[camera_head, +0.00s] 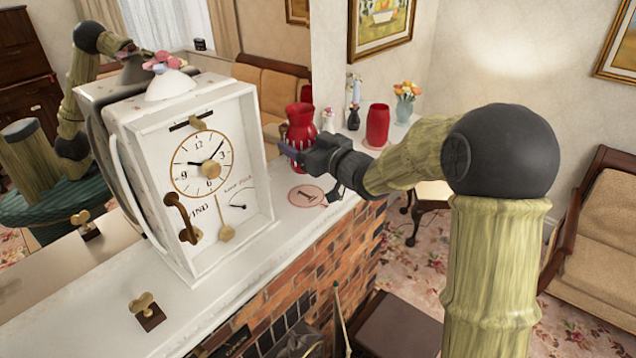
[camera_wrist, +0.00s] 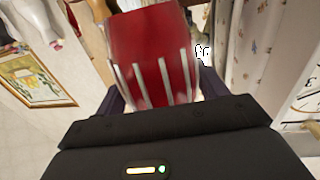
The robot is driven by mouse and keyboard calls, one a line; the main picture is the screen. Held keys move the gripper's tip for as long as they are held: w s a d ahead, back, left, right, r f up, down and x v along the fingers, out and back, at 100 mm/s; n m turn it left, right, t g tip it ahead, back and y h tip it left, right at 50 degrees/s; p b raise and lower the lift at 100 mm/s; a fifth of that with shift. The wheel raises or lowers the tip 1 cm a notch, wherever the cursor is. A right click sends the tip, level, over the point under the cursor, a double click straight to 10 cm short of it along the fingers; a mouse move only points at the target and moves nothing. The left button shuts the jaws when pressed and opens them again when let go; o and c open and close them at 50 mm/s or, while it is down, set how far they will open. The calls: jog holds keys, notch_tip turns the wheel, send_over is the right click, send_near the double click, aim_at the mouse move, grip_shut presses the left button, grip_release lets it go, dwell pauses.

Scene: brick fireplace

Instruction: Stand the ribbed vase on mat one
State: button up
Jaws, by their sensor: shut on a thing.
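The ribbed vase (camera_head: 301,122) is red, with pale ribs that show in the wrist view (camera_wrist: 150,62). My gripper (camera_head: 291,152) is shut on its lower part, a finger on each side. The vase is upright in the head view, behind mat one, nearer the mirror. Whether its base touches the mantel I cannot tell; my gripper partly covers its lower end. Mat one (camera_head: 306,196) is a round pinkish disc marked 1, lying bare on the white mantel in front of the vase, close to the clock.
A white clock (camera_head: 233,150) stands left of mat one. A plain red vase (camera_head: 378,125) stands to the right on another pinkish disc (camera_head: 371,147). A flower vase (camera_head: 404,108) and small ornaments stand beyond. A mirror backs the mantel (camera_head: 225,275); its front edge drops to brick.

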jog(key=shift+f+p, duration=0.5)
jog(key=shift+f, duration=1.65)
notch_tip(320, 180, down, 4)
jog(key=shift+w+f+p, duration=0.1)
jog(key=shift+p, duration=0.7)
jog(key=shift+f+b, duration=0.2)
jog(key=shift+b, duration=0.1)
jog(key=o, duration=1.3)
